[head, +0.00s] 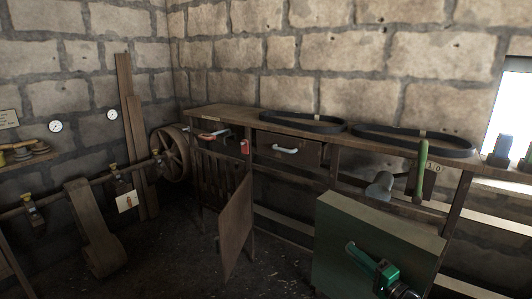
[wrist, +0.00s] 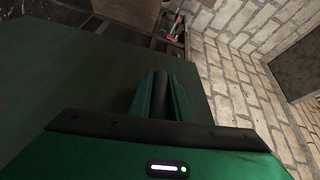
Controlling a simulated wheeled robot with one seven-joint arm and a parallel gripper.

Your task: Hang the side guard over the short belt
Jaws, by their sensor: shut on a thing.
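The side guard appears to be the large green box-like panel (head: 375,240) at the lower right of the head view; it fills much of the wrist view (wrist: 80,85). My green gripper (head: 362,255) is in front of it. In the wrist view my gripper (wrist: 160,80) is shut on a dark bar on the guard, and the guard hides the floor behind it. A broad brown belt (head: 92,235) hangs from the shaft at the left. Black belt loops (head: 302,122) (head: 415,142) lie on the bench. I cannot tell which belt is the short one.
The wooden bench (head: 215,110) runs along the brick wall. A wheel (head: 170,155) sits at the shaft's far end. The floor (head: 170,260) between belt and panel looks clear.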

